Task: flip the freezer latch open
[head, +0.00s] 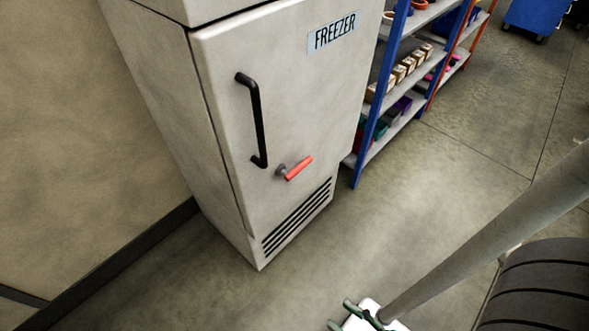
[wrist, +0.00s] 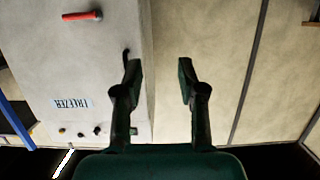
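The white freezer (head: 225,120) stands against the wall with its door shut. Its latch is a red lever (head: 299,168) on a grey pivot, low on the door and right of the black handle (head: 258,120), tilted up to the right. In the wrist view, which shows the freezer upside down, the red latch (wrist: 82,15) is at the top left, and part of the handle (wrist: 126,58) shows behind a finger. My gripper (wrist: 160,75) is open and empty, its two dark green fingers apart and clear of the latch. In the head view, my gripper (head: 352,314) is partly cut off at the bottom edge.
A blue-framed shelf (head: 372,115) with boxes and bins stands just right of the freezer. A dark baseboard (head: 120,262) runs along the wall at left. The floor (head: 400,220) in front of the freezer is clear. A blue cart (head: 535,15) is far off.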

